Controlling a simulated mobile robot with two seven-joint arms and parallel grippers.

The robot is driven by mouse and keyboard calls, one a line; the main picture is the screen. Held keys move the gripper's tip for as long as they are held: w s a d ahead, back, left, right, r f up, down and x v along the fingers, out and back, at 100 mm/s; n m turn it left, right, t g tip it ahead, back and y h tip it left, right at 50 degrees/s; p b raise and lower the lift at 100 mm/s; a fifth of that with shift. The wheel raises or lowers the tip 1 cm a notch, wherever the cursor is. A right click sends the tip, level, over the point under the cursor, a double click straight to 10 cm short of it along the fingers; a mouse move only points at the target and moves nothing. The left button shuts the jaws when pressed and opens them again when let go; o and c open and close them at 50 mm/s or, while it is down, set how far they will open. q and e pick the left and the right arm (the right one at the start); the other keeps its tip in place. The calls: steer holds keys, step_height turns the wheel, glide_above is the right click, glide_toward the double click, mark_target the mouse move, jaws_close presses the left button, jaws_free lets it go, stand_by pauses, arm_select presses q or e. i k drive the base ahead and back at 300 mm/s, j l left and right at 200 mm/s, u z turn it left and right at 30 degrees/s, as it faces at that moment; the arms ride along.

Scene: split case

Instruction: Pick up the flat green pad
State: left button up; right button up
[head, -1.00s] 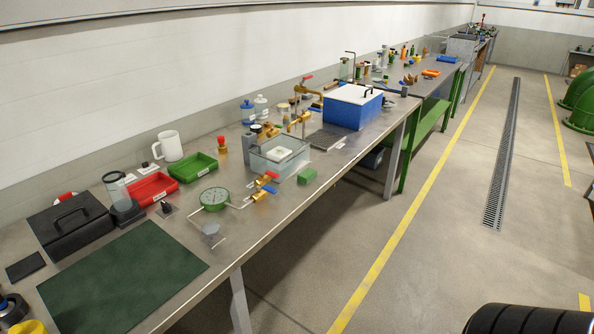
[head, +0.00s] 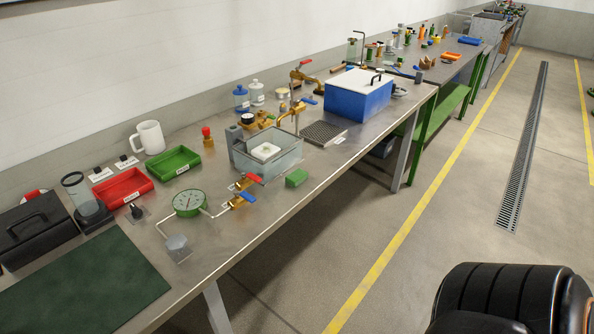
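A small flat green pad (head: 297,178) lies on the steel bench near its front edge, just right of a clear-walled grey basin (head: 265,165). A much larger dark green mat (head: 85,285) lies flat on the bench at lower left, partly cut off by the frame. Nothing rests on the small pad or on the visible part of the mat. Neither of my grippers shows in the head view.
A blue box with a white lid (head: 358,95) stands behind, past a dark grate (head: 324,133).

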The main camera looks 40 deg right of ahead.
mark_target(298, 176)
steer(key=i+l, duration=0.1)
steer(key=l, duration=1.1)
steer(key=i+l+u, duration=0.1)
steer(key=l, duration=0.5)
